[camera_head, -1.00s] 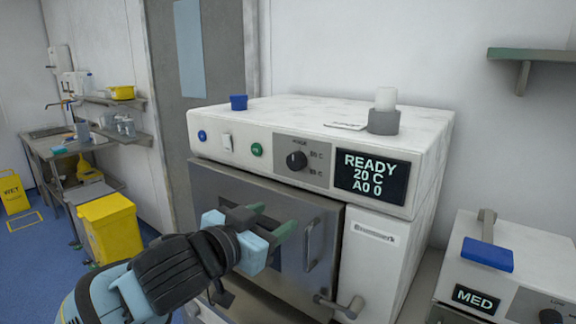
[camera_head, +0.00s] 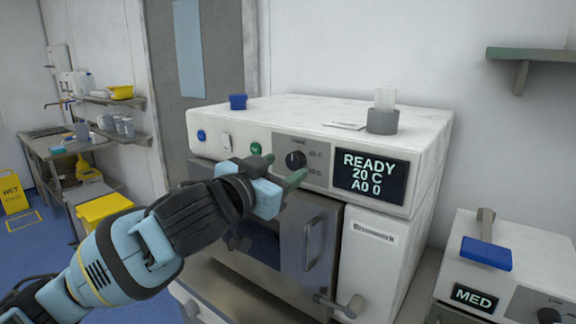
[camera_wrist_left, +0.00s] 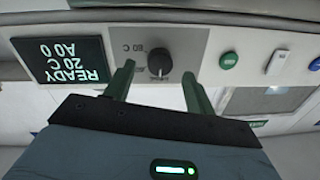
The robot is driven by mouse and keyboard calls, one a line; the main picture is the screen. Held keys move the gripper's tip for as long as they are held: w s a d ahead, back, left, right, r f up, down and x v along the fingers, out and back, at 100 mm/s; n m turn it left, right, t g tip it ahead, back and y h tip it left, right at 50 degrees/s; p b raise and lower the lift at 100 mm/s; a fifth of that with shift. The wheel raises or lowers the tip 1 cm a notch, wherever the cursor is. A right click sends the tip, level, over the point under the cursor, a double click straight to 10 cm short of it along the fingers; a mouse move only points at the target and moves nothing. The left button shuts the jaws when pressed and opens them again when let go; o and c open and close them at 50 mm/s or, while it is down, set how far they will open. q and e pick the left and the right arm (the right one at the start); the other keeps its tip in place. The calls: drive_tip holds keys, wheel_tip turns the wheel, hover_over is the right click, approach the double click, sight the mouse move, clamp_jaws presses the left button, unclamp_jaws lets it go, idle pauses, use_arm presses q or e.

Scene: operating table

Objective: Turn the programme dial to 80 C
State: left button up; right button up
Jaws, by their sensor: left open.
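The programme dial (camera_head: 296,159) is a dark round knob on a grey plate on the front of the white machine (camera_head: 420,150). Temperature marks stand to its right; they are too small to read surely in the head view. The dial (camera_wrist_left: 160,63) also shows in the left wrist view, between the finger ends and apart from them. My left gripper (camera_head: 281,170) is open and empty, just below and left of the dial. The display (camera_head: 371,177) reads READY, 20 C, A0 0. My right gripper is not in view.
A blue button (camera_head: 201,135), a pale switch (camera_head: 225,142) and a green button (camera_head: 256,149) lie left of the dial. The door handle (camera_head: 313,244) sticks out below. A second machine with a blue-topped lever (camera_head: 486,252) stands at right.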

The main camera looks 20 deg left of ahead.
sight(295, 161)
use_arm(q)
drive_tip(key=shift+x, duration=1.3)
drive_tip(key=c, duration=1)
